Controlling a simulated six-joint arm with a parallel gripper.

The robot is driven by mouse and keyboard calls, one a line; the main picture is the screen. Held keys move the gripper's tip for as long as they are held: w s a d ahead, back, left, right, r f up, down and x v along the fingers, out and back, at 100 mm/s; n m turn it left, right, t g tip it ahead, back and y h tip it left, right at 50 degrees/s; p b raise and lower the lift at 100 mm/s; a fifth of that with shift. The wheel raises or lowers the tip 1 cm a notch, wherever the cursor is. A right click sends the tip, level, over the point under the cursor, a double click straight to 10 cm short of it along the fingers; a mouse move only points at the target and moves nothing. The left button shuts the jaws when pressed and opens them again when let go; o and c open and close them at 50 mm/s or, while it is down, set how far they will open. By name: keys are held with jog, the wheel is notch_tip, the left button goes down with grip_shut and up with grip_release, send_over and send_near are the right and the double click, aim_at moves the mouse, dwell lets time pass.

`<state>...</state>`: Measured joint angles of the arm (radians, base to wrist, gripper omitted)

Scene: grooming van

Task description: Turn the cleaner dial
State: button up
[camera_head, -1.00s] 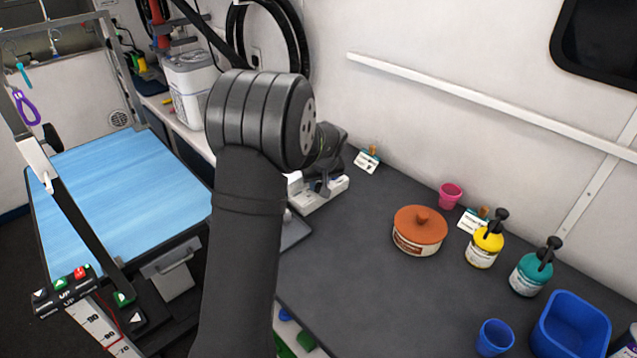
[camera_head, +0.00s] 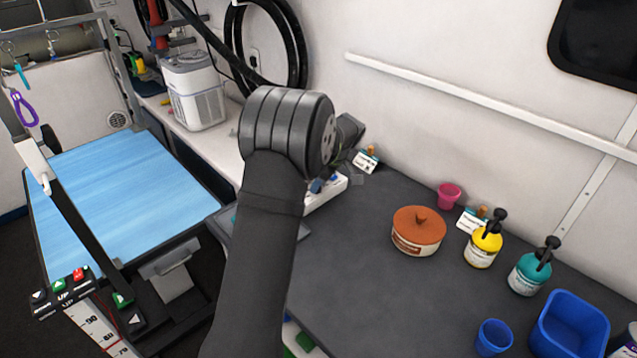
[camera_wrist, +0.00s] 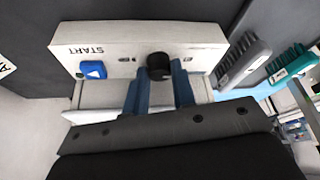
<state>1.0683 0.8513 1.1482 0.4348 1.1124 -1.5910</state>
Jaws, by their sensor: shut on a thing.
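The cleaner is a white box (camera_wrist: 120,45) with START lettering, a blue button (camera_wrist: 92,70) and a black dial (camera_wrist: 158,66) on its face in the wrist view. My gripper (camera_wrist: 160,82) has one blue-grey finger on each side of the dial and is shut on it. The fingertips hide the dial's sides, and I cannot tell its turn angle. In the head view the white box (camera_head: 335,186) stands on the dark counter, partly behind my arm.
An orange-lidded pot (camera_head: 418,232), a pink cup (camera_head: 449,195), pump bottles (camera_head: 484,246) and a blue bin (camera_head: 570,325) stand right. The mid-counter is clear.

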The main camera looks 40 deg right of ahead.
jog(key=shift+n, duration=0.4)
jog(key=o, duration=1)
jog(key=v, duration=1.7)
jog(key=shift+d+r, duration=0.25)
jog(key=shift+d, duration=0.05)
jog(key=shift+f, duration=0.1)
jog(key=x, duration=1.7)
jog(key=shift+a+f, duration=0.15)
jog(key=shift+a, duration=0.15)
